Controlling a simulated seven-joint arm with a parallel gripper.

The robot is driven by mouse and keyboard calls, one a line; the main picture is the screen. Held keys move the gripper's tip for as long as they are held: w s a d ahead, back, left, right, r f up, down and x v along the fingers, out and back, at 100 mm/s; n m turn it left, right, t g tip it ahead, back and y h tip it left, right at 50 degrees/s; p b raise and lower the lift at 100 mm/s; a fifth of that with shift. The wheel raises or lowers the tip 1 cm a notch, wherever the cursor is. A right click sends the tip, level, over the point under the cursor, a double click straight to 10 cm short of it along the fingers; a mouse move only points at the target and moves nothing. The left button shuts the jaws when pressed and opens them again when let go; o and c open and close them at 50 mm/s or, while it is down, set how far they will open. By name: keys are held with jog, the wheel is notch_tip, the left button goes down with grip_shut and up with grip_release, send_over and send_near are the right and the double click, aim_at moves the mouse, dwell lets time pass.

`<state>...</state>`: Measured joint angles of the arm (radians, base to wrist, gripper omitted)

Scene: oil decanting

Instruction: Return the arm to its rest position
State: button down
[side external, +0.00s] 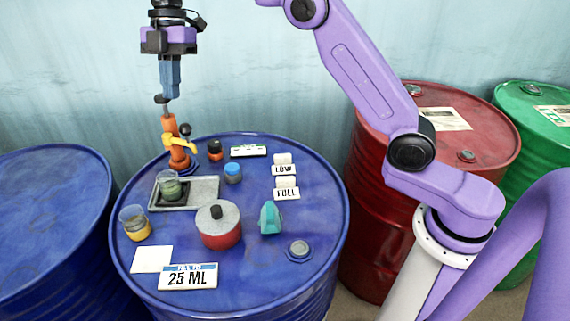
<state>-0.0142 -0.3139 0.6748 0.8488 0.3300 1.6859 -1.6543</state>
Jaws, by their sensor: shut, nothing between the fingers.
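My gripper (172,92) is at the upper left in the side external view. It points down above an orange pump or tap (177,140) with a yellow spout at the back left of the blue drum (322,215). Its fingers are together with nothing between them. The fingertips are close to the dark top of the orange tap; I cannot tell whether they touch it. My purple arm (365,75) reaches across from the right.
Red (365,190) and green (535,135) drums stand right.

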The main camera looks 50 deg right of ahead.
jog(key=s+d+f+m+h, duration=0.1)
jog(key=s+f+m, duration=0.15)
jog(key=s, duration=0.75)
jog(key=s+d+f+m+h, duration=0.15)
jog(key=s+m, duration=0.25)
jog(key=s, duration=0.7)
jog(key=s+d+f+m+t, duration=0.1)
jog(key=s+d+f+m, duration=0.1)
jog(key=s+d, duration=0.4)
jog(key=s+d+f+m+t, duration=0.1)
jog(key=s+d+f, duration=0.4)
jog(key=s, duration=0.6)
jog(key=shift+d+m, duration=0.45)
jog(key=shift+d, duration=0.6)
